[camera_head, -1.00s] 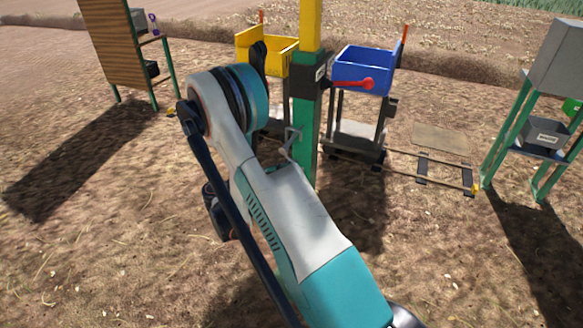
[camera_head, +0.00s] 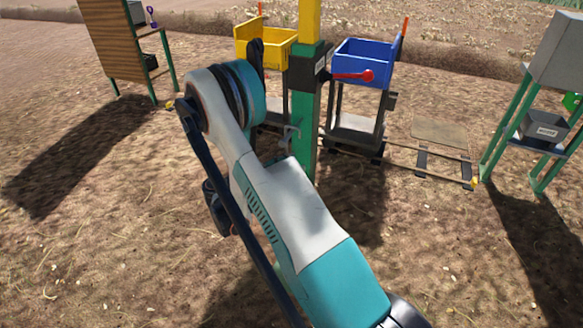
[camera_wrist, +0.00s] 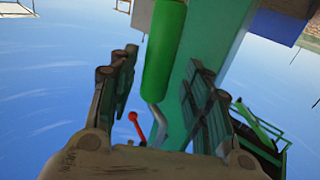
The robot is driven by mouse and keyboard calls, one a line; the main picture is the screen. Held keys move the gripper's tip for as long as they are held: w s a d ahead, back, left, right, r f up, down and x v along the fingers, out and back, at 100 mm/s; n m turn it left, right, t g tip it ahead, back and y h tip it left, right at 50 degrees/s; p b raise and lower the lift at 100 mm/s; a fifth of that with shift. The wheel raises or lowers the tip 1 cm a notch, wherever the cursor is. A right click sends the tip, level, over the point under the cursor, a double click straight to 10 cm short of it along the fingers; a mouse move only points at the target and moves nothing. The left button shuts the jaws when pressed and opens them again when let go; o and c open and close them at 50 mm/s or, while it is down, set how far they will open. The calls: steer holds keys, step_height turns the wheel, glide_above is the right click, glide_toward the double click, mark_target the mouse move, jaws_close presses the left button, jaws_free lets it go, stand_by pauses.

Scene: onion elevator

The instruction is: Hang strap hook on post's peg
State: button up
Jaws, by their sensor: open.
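The post (camera_head: 305,105) is green with a yellow top and a dark collar, and stands just beyond my arm in the head view. A grey bent metal piece (camera_head: 288,136) shows at its left side; I cannot tell whether it is the peg or a hook. My gripper (camera_wrist: 160,92) is open in the wrist view. A green cylinder (camera_wrist: 164,45) with a grey bent rod (camera_wrist: 158,116) at its end shows between the fingers, in front of the green post (camera_wrist: 205,45). Contact cannot be told. I cannot make out the strap hook for certain. My gripper is hidden in the head view.
A red-knobbed lever (camera_head: 366,76) sticks out right from the post. A yellow bin (camera_head: 250,46) and a blue bin (camera_head: 361,68) stand behind it. Rails (camera_head: 425,165) lie to the right. A green-legged stand (camera_head: 505,120) is at far right.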

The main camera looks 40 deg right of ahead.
steer(key=v, duration=1.2)
steer(key=w+r+n+t+h, duration=0.15)
steer(key=w+r+t, duration=0.25)
steer(key=r, duration=0.4)
steer(key=w+r+n+t+h, duration=0.15)
steer(key=w+r+t, duration=0.3)
steer(key=r, duration=0.45)
steer(key=w+r+n+t, duration=0.2)
steer(key=w+r+t, duration=0.25)
steer(key=r, duration=0.35)
steer(key=w+a+r+n+t+y, duration=0.2)
steer(key=a+r+n+t+y, duration=0.9)
steer(key=a+r+t+y, duration=0.25)
steer(key=s+a+f+n+g+y, duration=0.6)
steer(key=s+a+y, duration=0.25)
steer(key=s, duration=0.25)
steer(key=s+d+f+g+h, duration=0.1)
steer(key=s+f+g, duration=0.3)
steer(key=s+f, duration=0.3)
steer(key=s+d+f+g, duration=0.1)
steer(key=s+f+g, duration=0.3)
steer(key=s, duration=1)
step_height(320, 180, down, 4)
steer(key=shift+s+d+r+m+h, duration=0.1)
steer(key=shift+s+d+m+h, duration=0.2)
steer(key=shift+s+m+h, duration=0.1)
